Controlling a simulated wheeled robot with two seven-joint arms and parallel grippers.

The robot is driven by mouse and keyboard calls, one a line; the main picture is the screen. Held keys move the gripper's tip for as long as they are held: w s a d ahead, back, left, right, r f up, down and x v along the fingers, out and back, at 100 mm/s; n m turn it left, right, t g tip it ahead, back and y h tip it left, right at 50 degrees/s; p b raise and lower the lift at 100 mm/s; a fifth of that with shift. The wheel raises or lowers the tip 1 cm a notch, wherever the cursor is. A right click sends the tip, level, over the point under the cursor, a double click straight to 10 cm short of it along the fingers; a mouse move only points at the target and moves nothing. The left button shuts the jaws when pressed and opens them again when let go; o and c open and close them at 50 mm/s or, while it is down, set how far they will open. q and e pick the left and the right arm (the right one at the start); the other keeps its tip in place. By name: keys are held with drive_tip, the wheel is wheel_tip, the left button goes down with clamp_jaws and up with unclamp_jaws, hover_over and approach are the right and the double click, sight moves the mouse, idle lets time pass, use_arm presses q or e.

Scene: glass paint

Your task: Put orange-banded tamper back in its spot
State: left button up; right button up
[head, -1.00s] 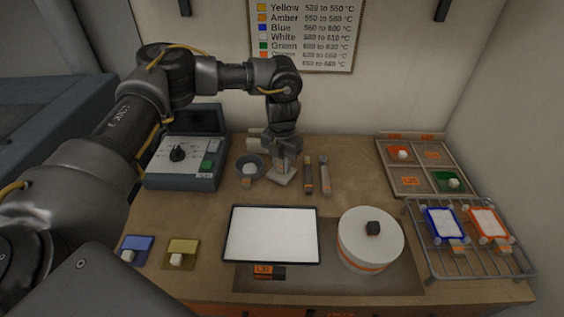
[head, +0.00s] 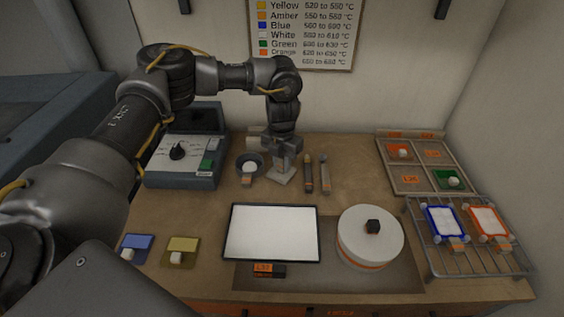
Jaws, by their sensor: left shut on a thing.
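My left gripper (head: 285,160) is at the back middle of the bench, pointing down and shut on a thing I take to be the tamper. A pale, flat, square piece (head: 281,178) shows just under the fingers, at or close to the bench top. The fingers hide the upper part of the held thing, and I cannot make out an orange band on it. Whether the pale piece is the tamper's foot or a base under it is unclear. My right gripper is not in view.
A dark bowl (head: 249,161) stands just left of the gripper; two slim upright tools (head: 308,175) (head: 325,174) stand just right. A control box (head: 180,165) is farther left. In front are a white panel (head: 272,233) and a round white turntable (head: 370,236). A wire rack (head: 470,262) is at right.

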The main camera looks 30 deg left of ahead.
use_arm(q)
drive_tip(key=o, duration=1)
wheel_tip(320, 180, up, 11)
drive_tip(key=shift+f+b, duration=0.15)
drive_tip(key=shift+b, duration=0.45)
